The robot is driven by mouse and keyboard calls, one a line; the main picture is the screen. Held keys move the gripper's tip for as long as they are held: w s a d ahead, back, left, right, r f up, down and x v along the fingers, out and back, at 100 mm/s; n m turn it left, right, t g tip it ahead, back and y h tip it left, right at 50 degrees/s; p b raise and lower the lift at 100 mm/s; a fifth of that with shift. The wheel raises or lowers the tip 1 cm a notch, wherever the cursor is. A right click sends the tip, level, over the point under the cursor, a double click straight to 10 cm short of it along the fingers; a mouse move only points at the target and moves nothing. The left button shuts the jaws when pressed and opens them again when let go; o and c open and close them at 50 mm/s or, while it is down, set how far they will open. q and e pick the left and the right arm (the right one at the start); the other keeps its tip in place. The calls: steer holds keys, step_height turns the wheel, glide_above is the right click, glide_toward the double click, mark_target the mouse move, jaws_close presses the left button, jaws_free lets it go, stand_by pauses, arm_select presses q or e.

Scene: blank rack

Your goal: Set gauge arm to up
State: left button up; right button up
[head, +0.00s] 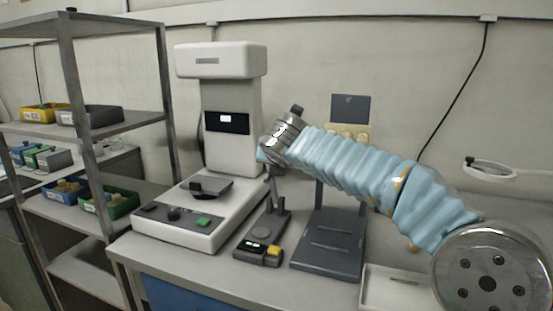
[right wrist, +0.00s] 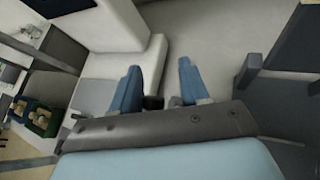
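My left gripper is not in view.
A white measuring machine (head: 231,115) stands left of the gauge stand, close to my gripper. A dark plate fixture (head: 328,240) stands to its right. A metal shelf (head: 130,125) with several bins is at the left. A white tray (head: 395,285) lies at the front right.

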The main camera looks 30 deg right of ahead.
steer(key=shift+s+r, duration=0.1)
steer(key=shift+r, duration=0.05)
steer(key=v, duration=1.3)
steer(key=shift+s, duration=0.25)
steer(key=shift+a+r, duration=0.1)
steer(key=shift+a, duration=0.05)
steer(key=shift+c, duration=0.2)
